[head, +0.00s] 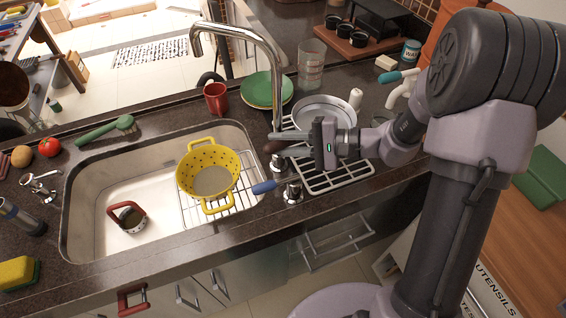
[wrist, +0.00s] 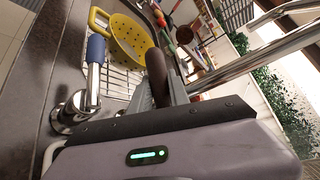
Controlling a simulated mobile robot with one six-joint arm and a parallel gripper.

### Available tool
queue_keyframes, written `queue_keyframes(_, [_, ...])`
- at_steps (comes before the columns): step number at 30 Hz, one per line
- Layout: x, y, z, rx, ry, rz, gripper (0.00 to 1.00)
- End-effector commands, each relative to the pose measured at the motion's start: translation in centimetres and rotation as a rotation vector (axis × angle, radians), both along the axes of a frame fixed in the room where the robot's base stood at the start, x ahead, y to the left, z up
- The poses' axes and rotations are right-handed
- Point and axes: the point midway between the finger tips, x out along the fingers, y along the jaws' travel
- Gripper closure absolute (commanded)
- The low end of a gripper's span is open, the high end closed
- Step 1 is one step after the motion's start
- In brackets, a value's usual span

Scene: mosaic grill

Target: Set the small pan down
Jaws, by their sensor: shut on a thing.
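The small pan (head: 325,108) is silver and round, and shows behind my gripper at the wire drying rack (head: 345,180) right of the sink. Its dark brown handle (head: 273,147) points left towards the sink edge. My gripper (head: 290,144) is shut on this handle. In the wrist view the handle (wrist: 157,72) stands up between the fingers, and the pan's bowl is hidden. I cannot tell whether the pan touches the rack.
The sink (head: 90,215) lies left, with a yellow colander (head: 210,178) on a wire grid. The chrome faucet (head: 276,75) rises close by. A blue-handled metal fitting (head: 264,187) is near the sink's right edge. A red mug (head: 216,98), green plates (head: 266,90) and a glass (head: 311,65) stand behind.

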Motion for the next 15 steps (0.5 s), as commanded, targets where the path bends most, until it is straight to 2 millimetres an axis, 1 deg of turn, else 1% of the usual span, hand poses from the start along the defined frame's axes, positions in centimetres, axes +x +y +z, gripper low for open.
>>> queue_keyframes(1, [-0.1,-0.1,-1.3,0.002,0.006,-0.002,1.00])
queue_keyframes(3, [-0.1,-0.1,-2.1,0.001,0.005,-0.002,1.00])
queue_keyframes(8, [-0.1,-0.1,-3.4,0.001,0.005,-0.002,1.00])
queue_keyframes(12, [-0.2,-0.1,-6.1,0.001,0.005,-0.002,1.00])
queue_keyframes(13, [-0.2,-0.1,-6.5,0.001,0.004,-0.002,1.00])
queue_keyframes(15, [-0.2,-0.1,-6.5,0.000,0.003,-0.002,1.00])
